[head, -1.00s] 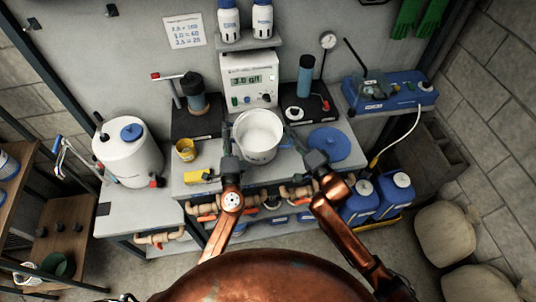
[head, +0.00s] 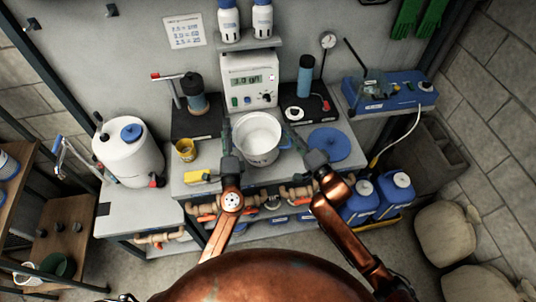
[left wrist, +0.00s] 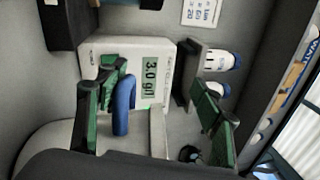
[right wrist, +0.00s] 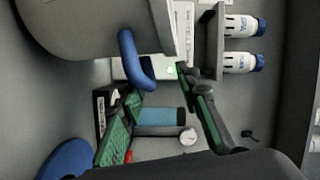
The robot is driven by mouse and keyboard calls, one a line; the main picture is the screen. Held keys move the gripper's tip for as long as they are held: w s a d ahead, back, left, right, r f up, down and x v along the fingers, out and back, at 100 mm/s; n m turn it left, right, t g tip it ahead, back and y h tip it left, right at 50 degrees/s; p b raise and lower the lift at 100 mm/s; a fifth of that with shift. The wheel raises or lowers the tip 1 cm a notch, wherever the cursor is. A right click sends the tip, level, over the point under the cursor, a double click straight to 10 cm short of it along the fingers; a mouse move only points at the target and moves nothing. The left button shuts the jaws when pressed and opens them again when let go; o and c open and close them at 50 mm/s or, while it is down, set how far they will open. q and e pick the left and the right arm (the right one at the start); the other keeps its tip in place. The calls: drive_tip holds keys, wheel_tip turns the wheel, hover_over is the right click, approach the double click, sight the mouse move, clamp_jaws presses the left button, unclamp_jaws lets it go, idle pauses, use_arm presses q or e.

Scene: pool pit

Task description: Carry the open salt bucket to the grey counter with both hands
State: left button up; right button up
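The open white salt bucket (head: 258,155) appears upright on the grey counter (head: 350,165), with white salt inside and blue side handles. My left gripper (head: 228,135) is at its left side. In the left wrist view a blue handle (left wrist: 123,105) lies between the spread fingers of that gripper (left wrist: 160,105), nearer one finger. My right gripper (head: 297,143) is at the bucket's right side. In the right wrist view the other blue handle (right wrist: 133,60) is beside the spread fingers (right wrist: 155,90). Whether any finger touches a handle is unclear.
A round blue lid (head: 329,145) lies right of the bucket. A yellow cup (head: 186,150) and a yellow item (head: 200,177) are to its left. The controller box (head: 249,80) stands behind. A white tank (head: 128,155) is at far left, blue canisters (head: 378,195) below right.

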drive_tip(key=shift+r, duration=0.15)
use_arm(q)
drive_tip(key=v, duration=1.2)
use_arm(e)
drive_tip(key=o, duration=0.8)
drive_tip(key=shift+o, duration=0.2)
drive_tip(key=shift+s, duration=0.1)
drive_tip(key=v, duration=1.2)
